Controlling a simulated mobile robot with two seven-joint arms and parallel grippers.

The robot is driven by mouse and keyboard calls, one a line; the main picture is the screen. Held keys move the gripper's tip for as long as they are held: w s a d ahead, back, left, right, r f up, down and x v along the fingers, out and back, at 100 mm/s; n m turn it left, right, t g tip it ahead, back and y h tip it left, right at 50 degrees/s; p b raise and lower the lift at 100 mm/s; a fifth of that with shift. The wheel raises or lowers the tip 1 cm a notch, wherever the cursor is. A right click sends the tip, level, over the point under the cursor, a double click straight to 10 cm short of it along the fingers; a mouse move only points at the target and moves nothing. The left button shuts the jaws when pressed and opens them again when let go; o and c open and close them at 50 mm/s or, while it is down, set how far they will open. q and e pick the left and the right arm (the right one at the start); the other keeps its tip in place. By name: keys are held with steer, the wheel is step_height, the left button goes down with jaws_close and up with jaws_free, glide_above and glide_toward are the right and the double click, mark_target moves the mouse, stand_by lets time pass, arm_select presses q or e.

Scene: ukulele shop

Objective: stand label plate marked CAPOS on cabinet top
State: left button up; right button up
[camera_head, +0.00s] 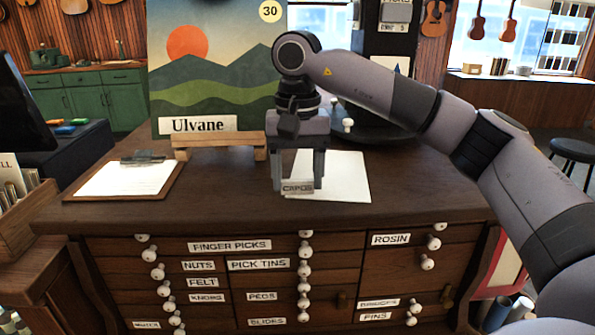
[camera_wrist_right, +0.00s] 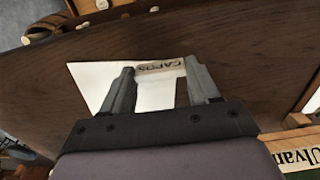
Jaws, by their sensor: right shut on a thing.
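The label plate marked CAPOS (camera_head: 297,188) is a small pale plate held upright between the fingertips of my right gripper (camera_head: 298,186). The right gripper is shut on it and points down at the cabinet top (camera_head: 400,180). In the right wrist view the plate (camera_wrist_right: 160,66) spans between the two fingers of the right gripper (camera_wrist_right: 160,75). It is over or at the front part of a white paper sheet (camera_head: 345,175). I cannot tell whether its lower edge touches the surface. My left gripper is not in view.
A clipboard (camera_head: 128,178) lies at the left of the cabinet top. A wooden stand (camera_head: 218,142) and a mountain picture marked Ulvane (camera_head: 215,70) stand behind. Labelled drawers with white knobs fill the front. The top is bare right of the paper.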

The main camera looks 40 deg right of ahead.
steer(key=shift+f+b, duration=0.35)
steer(key=shift+f, duration=0.25)
stand_by(0.7)
steer(key=o, duration=1.1)
step_height(320, 180, up, 7)
steer(key=shift+r+p, duration=0.1)
steer(key=shift+p, duration=0.5)
